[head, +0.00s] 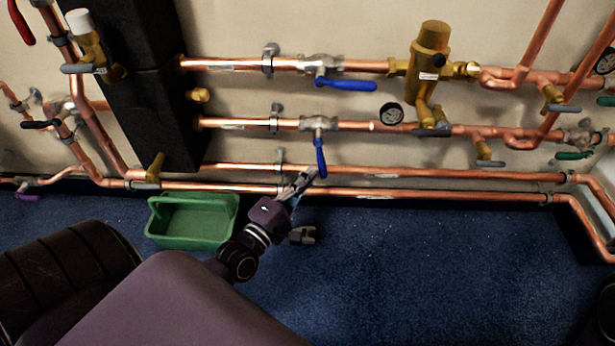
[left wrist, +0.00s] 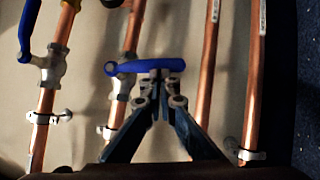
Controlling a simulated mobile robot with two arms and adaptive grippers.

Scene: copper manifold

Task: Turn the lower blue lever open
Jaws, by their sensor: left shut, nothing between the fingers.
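The lower blue lever (head: 320,158) hangs from its valve on the second copper pipe and points down, across the pipe. In the left wrist view the lever (left wrist: 125,68) lies sideways, just past my fingertips. My left gripper (head: 309,176) is shut and empty, with its tips close to the lever's lower end in the head view. In the left wrist view its fingertips (left wrist: 155,80) meet at the lever's near edge; whether they touch it I cannot tell. My right gripper is not in view.
The upper blue lever (head: 346,84) lies along the top pipe. A lower bare pipe (head: 385,171) runs below the lower lever, close to my gripper.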

